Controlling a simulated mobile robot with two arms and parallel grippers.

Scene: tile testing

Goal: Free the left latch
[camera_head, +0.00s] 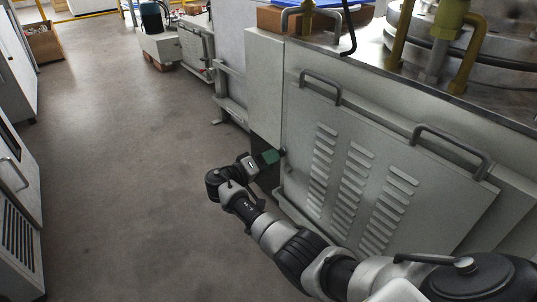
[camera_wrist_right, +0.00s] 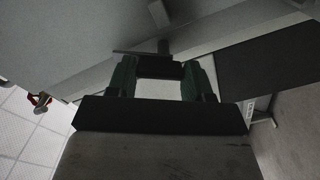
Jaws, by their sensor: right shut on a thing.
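A grey louvred panel (camera_head: 300,118) with two bar handles closes the side of the machine. The left latch (camera_head: 282,152) is a small dark piece at the panel's left edge, mostly hidden by my gripper. My right gripper (camera_head: 271,157) has its green fingers at this edge, shut on the latch. In the right wrist view, the gripper (camera_wrist_right: 163,68) has its two green fingers on either side of a dark block, the latch (camera_wrist_right: 160,69). Whether the latch is turned cannot be told. My left gripper is not in view.
The panel's left handle (camera_head: 321,84) and right handle (camera_head: 452,143) stick out near its top edge. Yellow-green pipework (camera_head: 447,25) stands on the machine top. Grey cabinets (camera_head: 14,165) line the left side. The concrete floor (camera_head: 120,150) between is clear.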

